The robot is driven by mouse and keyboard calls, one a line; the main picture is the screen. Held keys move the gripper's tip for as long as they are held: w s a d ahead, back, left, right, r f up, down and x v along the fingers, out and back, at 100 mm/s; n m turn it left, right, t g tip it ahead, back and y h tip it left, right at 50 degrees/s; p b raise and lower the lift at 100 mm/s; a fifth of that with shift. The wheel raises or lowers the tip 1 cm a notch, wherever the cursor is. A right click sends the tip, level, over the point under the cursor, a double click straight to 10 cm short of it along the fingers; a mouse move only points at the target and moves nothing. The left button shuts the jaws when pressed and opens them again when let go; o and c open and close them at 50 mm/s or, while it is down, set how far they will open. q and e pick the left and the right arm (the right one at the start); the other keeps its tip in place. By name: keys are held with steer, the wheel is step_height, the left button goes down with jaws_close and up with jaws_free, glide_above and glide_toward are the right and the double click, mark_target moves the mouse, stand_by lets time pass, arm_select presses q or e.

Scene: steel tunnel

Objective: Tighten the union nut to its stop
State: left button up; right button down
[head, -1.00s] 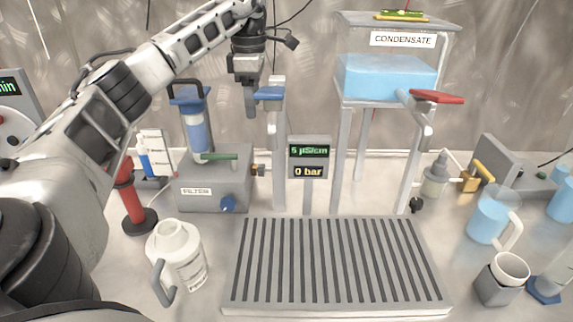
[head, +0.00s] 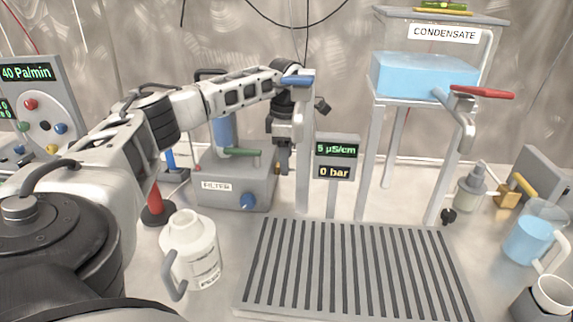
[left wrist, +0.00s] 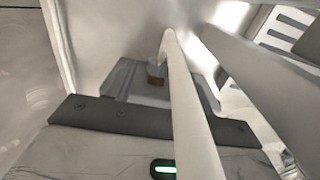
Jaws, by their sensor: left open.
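The grey filter unit (head: 225,190) stands at the back, with a blue cartridge and a blue knob (head: 248,201). My left gripper (head: 283,170) points down just right of the filter unit, left of the grey post (head: 304,195). It is open, and I see nothing held in it. The union nut is not clearly visible in the head view, where my gripper covers the filter's right side. In the left wrist view a small brass-coloured piece (left wrist: 157,73) shows at the end of a pale pipe (left wrist: 190,120); it may be the nut. My right gripper is not in view.
A display post (head: 336,160) reading 0 bar stands right of the gripper. The condensate tank (head: 425,77) on legs has a red-handled valve (head: 480,92). A white jug (head: 195,245) and slotted drain grate (head: 350,270) are in front. A control panel (head: 42,105) is left.

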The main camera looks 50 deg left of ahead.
arm_select(q)
steer(key=shift+f, duration=1.4)
